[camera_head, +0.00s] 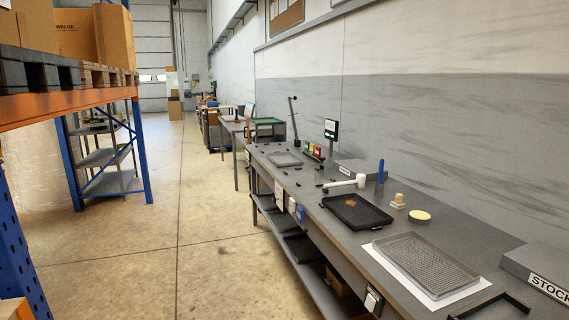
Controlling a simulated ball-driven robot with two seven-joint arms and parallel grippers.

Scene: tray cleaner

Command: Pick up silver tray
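A silver-grey tray (428,264) with a ribbed floor and low raised rim lies flat on a white sheet (388,268) on the near part of the workbench. A second, smaller-looking grey tray (284,159) lies flat at the far end of the bench. A black tray (357,213) with a brown patch of dirt lies between them. Neither of my grippers shows in the head view, and nothing touches the trays from above.
The long grey bench (308,202) runs along the right wall. A white-headed tool (345,183), brush (397,201), round yellow pad (420,216) and STOCK box (540,270) stand near the trays. A black angled frame (492,300) lies nearest. Open floor (190,230) lies left; blue-orange racking (70,108) stands beyond.

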